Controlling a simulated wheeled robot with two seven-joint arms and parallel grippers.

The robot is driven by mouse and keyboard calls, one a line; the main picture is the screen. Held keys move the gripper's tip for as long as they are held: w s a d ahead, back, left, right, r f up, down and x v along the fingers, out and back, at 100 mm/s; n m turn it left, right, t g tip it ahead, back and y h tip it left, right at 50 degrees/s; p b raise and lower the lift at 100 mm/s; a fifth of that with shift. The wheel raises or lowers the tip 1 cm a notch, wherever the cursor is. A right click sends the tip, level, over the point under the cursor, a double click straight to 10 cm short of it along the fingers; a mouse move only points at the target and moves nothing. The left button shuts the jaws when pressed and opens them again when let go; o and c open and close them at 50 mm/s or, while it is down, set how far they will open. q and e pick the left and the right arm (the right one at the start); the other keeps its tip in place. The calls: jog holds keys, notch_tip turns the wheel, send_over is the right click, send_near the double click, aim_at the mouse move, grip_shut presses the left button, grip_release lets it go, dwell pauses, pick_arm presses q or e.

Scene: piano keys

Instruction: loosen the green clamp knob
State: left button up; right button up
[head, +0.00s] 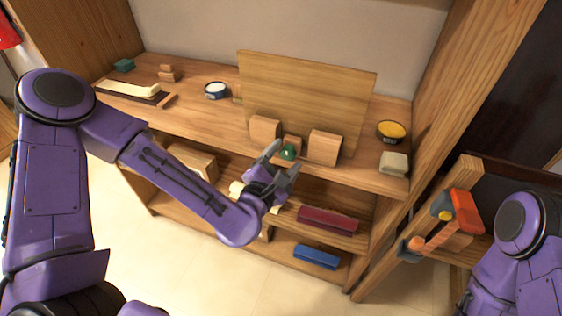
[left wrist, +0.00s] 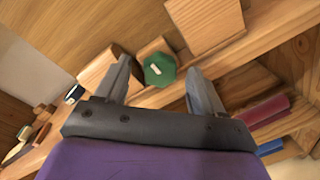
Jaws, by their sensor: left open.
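The green clamp knob (head: 288,152) sits at the front of a small wooden block, between two larger wooden blocks (head: 264,129) and (head: 324,147), at the front of the shelf top. In the left wrist view the knob (left wrist: 160,70) is a green faceted knob with a pale mark on its face. My left gripper (head: 281,164) is open in front of the knob. In the left wrist view its two fingers (left wrist: 160,80) stand on either side of the knob, apart from it. My right gripper is not in view; only part of my right arm shows.
An upright wooden board (head: 305,92) stands behind the blocks. A yellow-topped tin (head: 391,131) and a pale block (head: 394,163) stand at the right, a white-topped tin (head: 215,90) at the left. Lower shelves hold a dark red item (head: 327,220) and a blue one (head: 316,257).

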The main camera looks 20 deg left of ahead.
pick_arm(q)
jog(key=s, duration=0.1)
jog(key=s+p, duration=0.1)
jog(key=shift+s+a+r, duration=0.1)
jog(key=shift+s+r, duration=0.15)
jog(key=shift+s, duration=0.05)
jog(key=s+a+p, duration=0.1)
jog(key=s+p, duration=0.6)
jog(key=p, duration=0.1)
jog(key=shift+s+p, duration=0.4)
jog(key=shift+r, duration=0.1)
